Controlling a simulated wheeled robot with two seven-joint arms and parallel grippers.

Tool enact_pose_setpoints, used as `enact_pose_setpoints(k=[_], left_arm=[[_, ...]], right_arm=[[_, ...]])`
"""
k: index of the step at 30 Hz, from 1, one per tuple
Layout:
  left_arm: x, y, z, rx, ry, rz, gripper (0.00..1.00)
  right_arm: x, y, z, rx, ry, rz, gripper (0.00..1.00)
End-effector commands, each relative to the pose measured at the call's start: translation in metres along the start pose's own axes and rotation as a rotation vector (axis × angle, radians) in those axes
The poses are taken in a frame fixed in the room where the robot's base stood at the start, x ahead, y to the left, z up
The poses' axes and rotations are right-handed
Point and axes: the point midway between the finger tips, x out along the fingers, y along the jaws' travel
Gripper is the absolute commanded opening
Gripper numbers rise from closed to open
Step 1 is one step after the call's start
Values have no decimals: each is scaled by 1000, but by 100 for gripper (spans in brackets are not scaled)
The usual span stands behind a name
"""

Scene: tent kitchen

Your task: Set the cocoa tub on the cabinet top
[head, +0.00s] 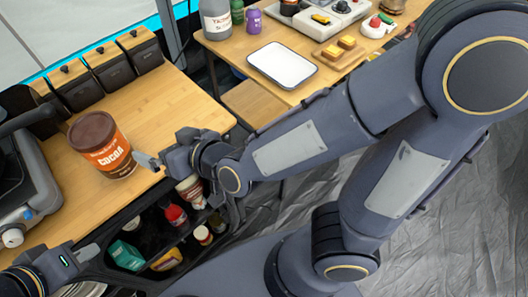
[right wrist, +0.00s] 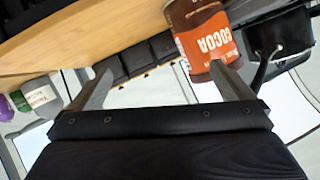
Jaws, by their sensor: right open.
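The cocoa tub (head: 100,145), orange with a brown lid, stands upright on the wooden cabinet top (head: 165,100), near its front edge. My right gripper (head: 148,161) is just right of the tub at the edge, low beside it. In the right wrist view, which looks upside down, the tub (right wrist: 207,42) shows beyond the fingertips, nearer one finger. The jaws (right wrist: 165,85) are spread and hold nothing; whether a finger touches the tub I cannot tell. My left gripper (head: 85,254) is low at the left, apart from the tub; its jaw opening is unclear.
Dark canisters (head: 110,66) line the back of the top. A grey appliance (head: 22,180) stands left of the tub. Below the front edge is a shelf with jars and cans (head: 175,214). Another table holds a white tray (head: 282,65). Bare wood lies right of the canisters.

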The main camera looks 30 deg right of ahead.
Motion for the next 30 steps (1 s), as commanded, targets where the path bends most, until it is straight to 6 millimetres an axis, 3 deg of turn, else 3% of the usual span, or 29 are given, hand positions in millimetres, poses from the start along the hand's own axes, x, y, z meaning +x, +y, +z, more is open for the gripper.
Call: enact_pose_setpoints(k=[1,4,9,15,20,30], left_arm=[[0,0,0,0,0,0,0],[0,0,0,0,0,0,0],[0,0,0,0,0,0,0],[0,0,0,0,0,0,0],[0,0,0,0,0,0,0],[-6,3,-3,0,0,0,0]], right_arm=[[-14,22,-10,78,-43,7,100],[-47,53,-12,167,-155,13,100],[-122,100,2,250,-322,96,100],[-192,126,34,310,-472,246,100],[-214,129,46,331,-526,298,100],[-217,126,40,333,-532,298,100]])
